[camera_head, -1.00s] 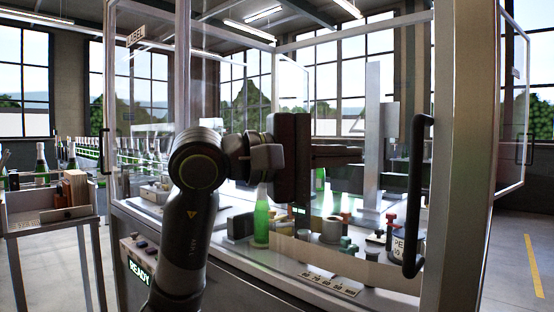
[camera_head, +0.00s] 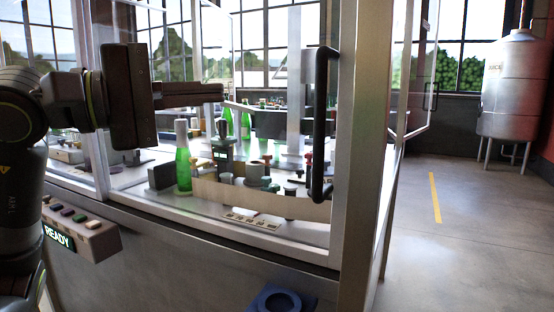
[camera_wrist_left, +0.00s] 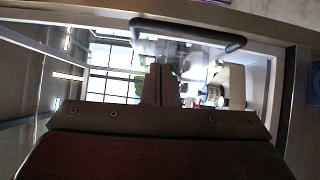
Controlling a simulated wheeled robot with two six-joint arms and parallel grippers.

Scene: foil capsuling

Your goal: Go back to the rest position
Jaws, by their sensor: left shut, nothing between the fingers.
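My left gripper (camera_head: 222,91) reaches in from the left in the head view, raised in front of the glass-walled machine. Its fingers are together with nothing between them. In the left wrist view the closed fingers (camera_wrist_left: 160,84) point at the machine's opening and its dark door handle. A green bottle (camera_head: 184,165) with a pale top stands upright on the machine's deck, below and apart from the gripper. My right gripper is in neither view.
The machine's black door handle (camera_head: 322,125) and metal frame post (camera_head: 362,150) stand right of the gripper. A control box with a READY display (camera_head: 58,238) is at lower left. A blue fixture (camera_head: 282,300) is at the bottom. Open floor (camera_head: 460,230) lies right, with a steel tank (camera_head: 510,90) behind.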

